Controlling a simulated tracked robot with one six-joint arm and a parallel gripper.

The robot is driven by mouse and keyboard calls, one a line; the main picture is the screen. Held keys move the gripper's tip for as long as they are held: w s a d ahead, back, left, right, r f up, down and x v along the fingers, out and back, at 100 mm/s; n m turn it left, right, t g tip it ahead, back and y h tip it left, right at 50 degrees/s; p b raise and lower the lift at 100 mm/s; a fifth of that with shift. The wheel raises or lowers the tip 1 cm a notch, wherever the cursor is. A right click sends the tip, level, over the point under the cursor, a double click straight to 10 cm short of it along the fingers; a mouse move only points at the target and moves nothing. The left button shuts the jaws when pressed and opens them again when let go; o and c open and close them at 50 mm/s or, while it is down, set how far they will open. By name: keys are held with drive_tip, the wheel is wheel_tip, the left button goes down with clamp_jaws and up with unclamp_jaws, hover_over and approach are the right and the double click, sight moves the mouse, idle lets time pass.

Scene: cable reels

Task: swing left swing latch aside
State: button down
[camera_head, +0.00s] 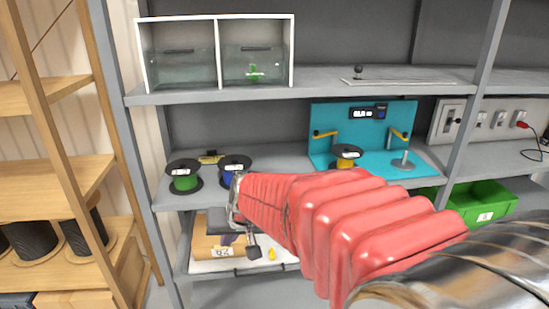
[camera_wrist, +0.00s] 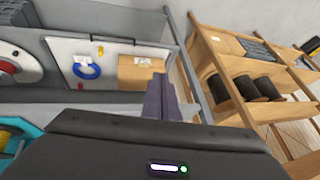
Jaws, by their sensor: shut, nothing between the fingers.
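The teal reel station (camera_head: 362,118) stands on the middle shelf. Its left swing latch (camera_head: 325,134) is a yellow bar on a post, and a matching right latch (camera_head: 399,134) is on the other side. A yellow reel (camera_head: 346,154) sits below and between them, nearer the left latch. My gripper (camera_head: 217,221) is well left of and below the station, in front of the shelf edge, apart from both latches. Its dark fingers are together and empty in the wrist view (camera_wrist: 160,92). A corner of the teal station (camera_wrist: 22,132) shows there; neither latch is clearly visible.
Green (camera_head: 184,176) and blue (camera_head: 235,168) reels stand left of the station. A white tray (camera_head: 202,264) with a cardboard box (camera_head: 210,240) is on the lower shelf. A green bin (camera_head: 483,203) is at right. A wooden rack (camera_head: 40,190) borders the left.

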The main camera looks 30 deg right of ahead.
drive_tip(key=s+a+r+n, duration=0.2)
drive_tip(key=s+a, duration=0.1)
drive_tip(key=s, duration=0.6)
drive_tip(key=s+a+r+n, duration=0.2)
drive_tip(key=s+a, duration=0.2)
drive_tip(key=s, duration=0.5)
drive_tip(key=shift+s+a+g, duration=0.25)
drive_tip(key=shift+s+g, duration=0.05)
drive_tip(key=shift+s, duration=0.05)
drive_tip(key=shift+r, duration=0.1)
